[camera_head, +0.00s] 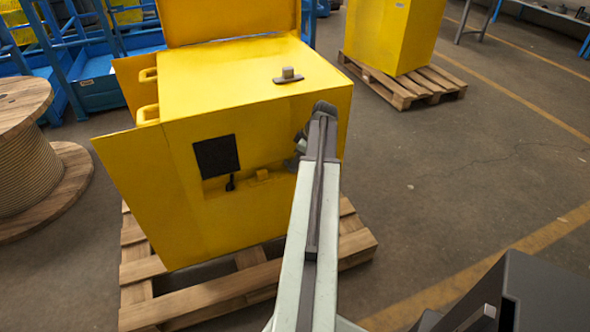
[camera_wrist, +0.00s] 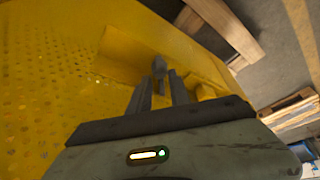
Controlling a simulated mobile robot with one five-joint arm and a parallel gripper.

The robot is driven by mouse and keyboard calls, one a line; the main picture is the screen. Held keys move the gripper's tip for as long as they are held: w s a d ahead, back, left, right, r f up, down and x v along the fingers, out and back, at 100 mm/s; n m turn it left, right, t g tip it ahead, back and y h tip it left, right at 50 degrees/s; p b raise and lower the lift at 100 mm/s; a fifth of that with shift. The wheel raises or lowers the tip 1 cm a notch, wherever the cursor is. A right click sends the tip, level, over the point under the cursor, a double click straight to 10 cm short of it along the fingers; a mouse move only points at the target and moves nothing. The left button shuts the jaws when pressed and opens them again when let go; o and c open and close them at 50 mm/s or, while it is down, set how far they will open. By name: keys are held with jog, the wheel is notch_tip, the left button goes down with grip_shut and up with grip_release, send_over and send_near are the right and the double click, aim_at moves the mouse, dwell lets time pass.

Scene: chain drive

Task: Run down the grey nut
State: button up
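My gripper (camera_wrist: 160,78) is at the front right of the yellow cabinet (camera_head: 225,119). In the wrist view its two dark fingers stand apart. A small grey part (camera_wrist: 159,66) shows between and just past the fingertips, in front of a yellow surface. It may be the grey nut, but it is too small to tell. I cannot tell whether the fingers touch it. In the head view my arm hides the fingertips and whatever is at them.
The cabinet stands on a wooden pallet (camera_head: 213,308) with its lid and a side door open. A dark panel (camera_head: 216,156) and a small yellow block (camera_head: 263,175) are on its front. A grey-knobbed piece (camera_head: 288,76) is on top. A cable spool (camera_head: 30,165) stands left.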

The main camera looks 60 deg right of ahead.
jog(key=shift+w+f, duration=0.2)
jog(key=shift+f, duration=0.45)
jog(key=shift+r, duration=0.1)
grip_shut()
jog(key=shift+d, duration=0.1)
